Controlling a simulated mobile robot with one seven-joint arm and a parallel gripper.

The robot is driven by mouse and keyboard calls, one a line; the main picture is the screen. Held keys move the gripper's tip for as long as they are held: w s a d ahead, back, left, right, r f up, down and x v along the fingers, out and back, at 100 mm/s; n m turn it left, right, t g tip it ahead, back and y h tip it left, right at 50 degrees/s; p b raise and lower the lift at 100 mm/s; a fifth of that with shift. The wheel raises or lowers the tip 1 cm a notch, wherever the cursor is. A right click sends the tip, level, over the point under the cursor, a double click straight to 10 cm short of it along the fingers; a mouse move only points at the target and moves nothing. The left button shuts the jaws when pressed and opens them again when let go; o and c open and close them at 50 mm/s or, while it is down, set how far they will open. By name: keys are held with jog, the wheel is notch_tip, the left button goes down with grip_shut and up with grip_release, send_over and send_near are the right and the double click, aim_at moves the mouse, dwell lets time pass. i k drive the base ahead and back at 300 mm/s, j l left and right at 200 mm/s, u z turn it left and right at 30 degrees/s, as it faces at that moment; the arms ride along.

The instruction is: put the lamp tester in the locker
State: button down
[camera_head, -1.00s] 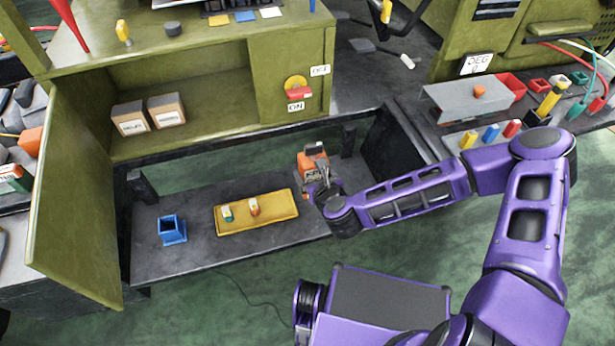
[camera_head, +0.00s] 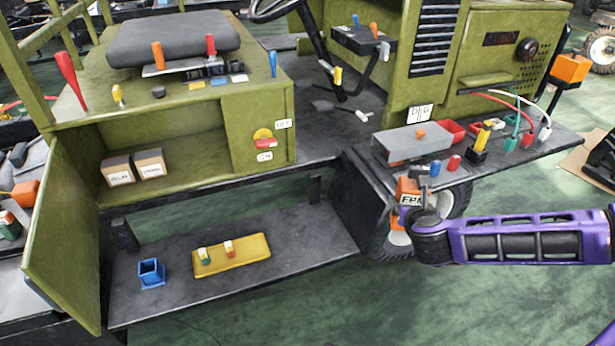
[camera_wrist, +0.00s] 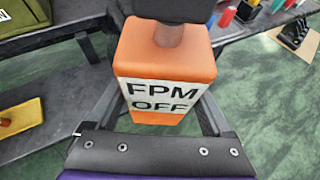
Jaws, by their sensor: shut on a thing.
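My gripper (camera_head: 418,214) is shut on an orange block-shaped device (camera_head: 407,190), which I take to be the lamp tester. In the wrist view the device (camera_wrist: 165,65) sits between the fingers with a white label reading "FPM OFF" and a brown stem on top. It is held in the air in front of the vehicle's wheel, below the right side shelf. The locker (camera_head: 195,170) is the green compartment at left, with its door (camera_head: 65,230) swung open. Two small boxes (camera_head: 133,167) stand inside on its left, and the floor to their right is bare.
A low dark shelf (camera_head: 310,245) below the locker holds a yellow tray (camera_head: 250,256) with two small items and a blue square cup (camera_head: 151,273). The right side shelf (camera_head: 550,148) carries a grey bracket (camera_head: 410,145), plugs and cables. The locker's front is open.

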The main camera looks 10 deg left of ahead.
aim_at(197, 168)
jog(key=u, duration=0.85)
jog(key=j+u, duration=0.2)
jog(key=u, duration=0.15)
jog(key=i+j+u, duration=0.15)
jog(key=u, duration=0.2)
jog(key=i+j, duration=0.35)
jog(key=j, duration=0.15)
